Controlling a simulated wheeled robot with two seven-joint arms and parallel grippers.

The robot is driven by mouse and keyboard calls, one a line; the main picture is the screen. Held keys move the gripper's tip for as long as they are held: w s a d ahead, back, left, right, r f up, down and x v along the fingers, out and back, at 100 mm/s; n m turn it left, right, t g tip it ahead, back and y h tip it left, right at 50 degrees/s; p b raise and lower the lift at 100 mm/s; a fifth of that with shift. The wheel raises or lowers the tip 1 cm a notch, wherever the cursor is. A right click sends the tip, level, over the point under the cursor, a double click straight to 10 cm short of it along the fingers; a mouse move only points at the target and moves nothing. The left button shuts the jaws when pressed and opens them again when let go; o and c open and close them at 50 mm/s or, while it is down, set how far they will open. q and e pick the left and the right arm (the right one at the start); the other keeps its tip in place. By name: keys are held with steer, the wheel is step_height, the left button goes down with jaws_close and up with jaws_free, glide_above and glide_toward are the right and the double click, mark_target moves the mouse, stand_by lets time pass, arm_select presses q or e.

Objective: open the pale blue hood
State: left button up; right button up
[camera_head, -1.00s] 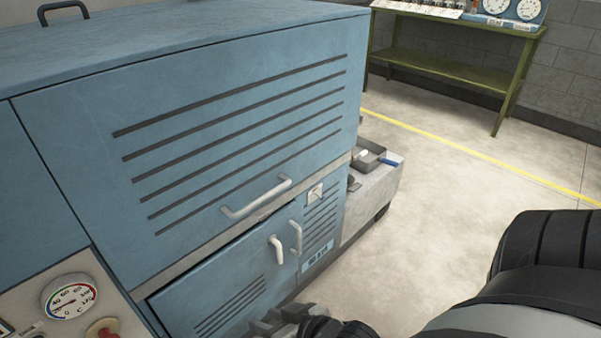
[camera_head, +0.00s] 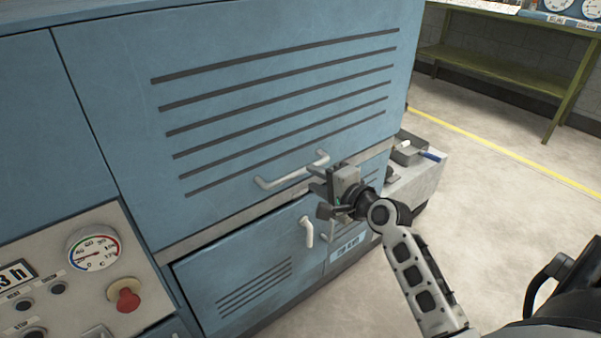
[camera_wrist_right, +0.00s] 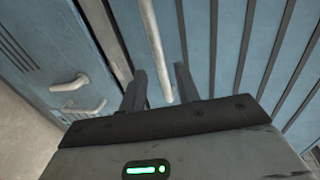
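The pale blue hood (camera_head: 265,70) is a large upper panel with several dark slots. It is shut, its lower edge resting against the body of the machine. Its light grey bar handle (camera_head: 292,172) sits near the lower edge. My right gripper (camera_head: 318,188) is by the right end of this handle. In the right wrist view, the two dark fingers (camera_wrist_right: 158,78) are apart, and the handle bar (camera_wrist_right: 157,45) runs between them in the picture; contact cannot be told. My left gripper is not in view.
Below the hood is a lower door (camera_head: 240,275) with its own handle (camera_head: 307,232). A control panel with a gauge (camera_head: 94,249) and red knob (camera_head: 125,297) is at left. A grey tray (camera_head: 408,152) stands at right. A green bench (camera_head: 500,70) stands behind open floor.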

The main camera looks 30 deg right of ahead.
mark_target(302, 172)
steer(key=x, duration=0.6)
steer(key=shift+w+b, duration=0.1)
steer(key=shift+b, duration=0.25)
steer(key=shift+c, duration=0.3)
jaws_close()
steer(key=shift+a, duration=0.1)
